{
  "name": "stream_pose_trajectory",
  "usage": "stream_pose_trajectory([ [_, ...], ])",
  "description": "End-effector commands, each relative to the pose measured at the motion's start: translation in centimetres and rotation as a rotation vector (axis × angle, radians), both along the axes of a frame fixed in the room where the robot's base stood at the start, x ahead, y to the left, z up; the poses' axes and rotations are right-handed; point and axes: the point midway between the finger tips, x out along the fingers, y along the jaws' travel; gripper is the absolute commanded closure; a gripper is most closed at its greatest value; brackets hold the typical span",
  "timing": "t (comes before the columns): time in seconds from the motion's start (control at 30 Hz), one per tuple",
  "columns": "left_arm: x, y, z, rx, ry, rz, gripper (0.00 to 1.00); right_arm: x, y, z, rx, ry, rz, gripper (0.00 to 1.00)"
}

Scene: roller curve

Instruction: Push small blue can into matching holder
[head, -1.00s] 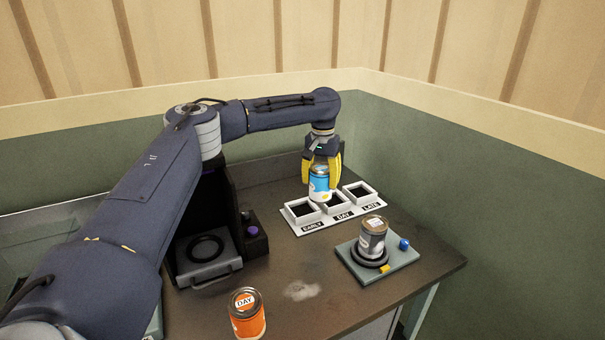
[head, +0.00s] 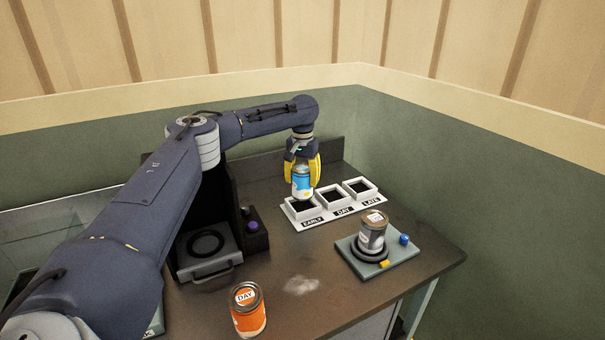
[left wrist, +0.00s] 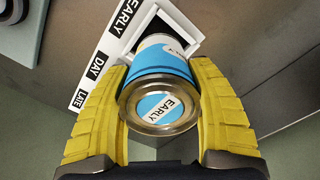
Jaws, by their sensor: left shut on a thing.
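The small blue can (head: 302,183) is held upright in my left gripper (head: 302,176), whose yellow fingers are shut on its sides. In the left wrist view the blue can (left wrist: 162,78) has a lid label reading EARLY, and the left gripper (left wrist: 160,105) grips it from both sides. The white holder (head: 344,208) has three square openings marked EARLY, DAY and LATE. The can is over the EARLY opening (left wrist: 150,30); whether its bottom is inside the rim I cannot tell. My right gripper is not in view.
An orange can (head: 248,312) labelled DAY stands at the table front. A grey can (head: 372,232) stands on a green-grey plate (head: 400,258) at right, with blue and yellow knobs. A dark machine (head: 212,245) stands left of the holder.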

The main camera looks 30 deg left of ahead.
Motion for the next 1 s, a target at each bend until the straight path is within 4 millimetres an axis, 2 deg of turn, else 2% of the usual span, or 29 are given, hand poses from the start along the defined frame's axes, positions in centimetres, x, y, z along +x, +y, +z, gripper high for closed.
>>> stream_pose_trajectory([
  [0.2, 0.0, 0.0, -1.9, 0.000, 0.002, 0.000, 0.76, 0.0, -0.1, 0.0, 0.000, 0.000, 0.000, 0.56],
  [0.5, 0.0, 0.0, -3.7, 0.000, 0.001, 0.000, 0.76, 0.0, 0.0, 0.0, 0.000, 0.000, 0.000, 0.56],
  [1.0, 0.0, 0.0, -4.4, 0.000, -0.001, 0.000, 0.76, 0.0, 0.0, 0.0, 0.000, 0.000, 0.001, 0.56],
])
